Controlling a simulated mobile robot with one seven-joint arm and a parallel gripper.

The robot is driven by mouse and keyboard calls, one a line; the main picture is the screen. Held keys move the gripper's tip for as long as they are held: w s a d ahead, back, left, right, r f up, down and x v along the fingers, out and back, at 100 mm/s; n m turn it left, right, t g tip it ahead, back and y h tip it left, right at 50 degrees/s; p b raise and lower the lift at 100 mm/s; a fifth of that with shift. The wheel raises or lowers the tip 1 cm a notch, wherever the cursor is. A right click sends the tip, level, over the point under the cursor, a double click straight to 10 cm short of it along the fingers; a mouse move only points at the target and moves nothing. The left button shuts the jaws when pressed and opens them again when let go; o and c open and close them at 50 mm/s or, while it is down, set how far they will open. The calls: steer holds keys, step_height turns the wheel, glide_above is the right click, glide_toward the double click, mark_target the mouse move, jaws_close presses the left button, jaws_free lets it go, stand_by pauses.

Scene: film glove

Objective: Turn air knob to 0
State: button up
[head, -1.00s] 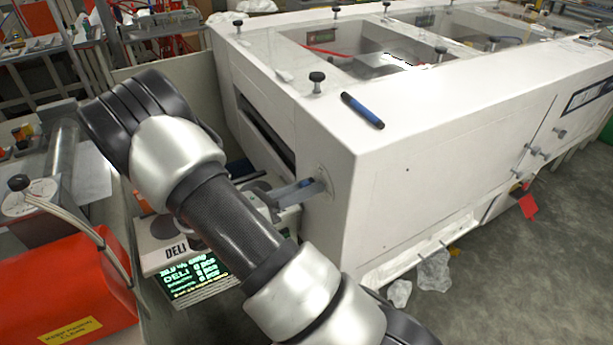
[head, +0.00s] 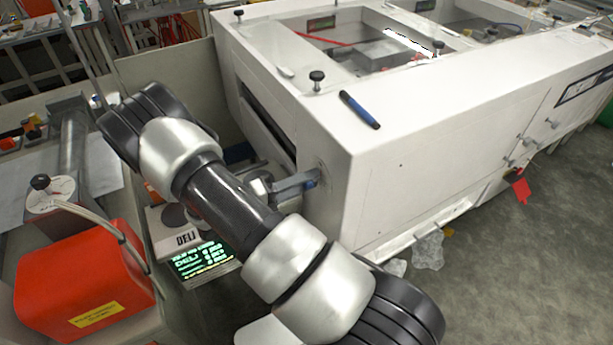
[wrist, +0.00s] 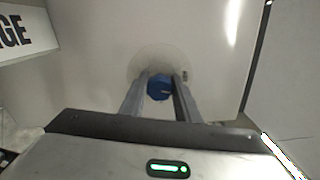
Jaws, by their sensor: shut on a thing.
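The air knob is a small blue knob (wrist: 160,88) on the white end panel of the machine, at the middle of the wrist view. A light mark shows on its face, and a pale round dial plate (wrist: 150,62) lies behind it. My gripper (wrist: 161,84) has its two grey fingers on either side of the knob, shut on it. In the head view my gripper (head: 307,182) is at the left end face of the white machine (head: 420,150). A bit of blue shows at the fingertips there. The dial's numbers are too small to read.
A blue marker (head: 360,109) lies on top of the machine. A black screw knob (head: 317,76) stands near it. A box with a lit green display (head: 203,261) is below my arm. A red unit (head: 85,275) stands at the left. Open floor lies at the right.

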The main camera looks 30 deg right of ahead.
steer(key=shift+n+p, duration=0.4)
steer(key=shift+n, duration=0.7)
steer(key=o, duration=1)
steer(key=shift+o, duration=0.2)
steer(key=a+b, duration=0.2)
steer(key=a, duration=1)
steer(key=shift+s, duration=0.2)
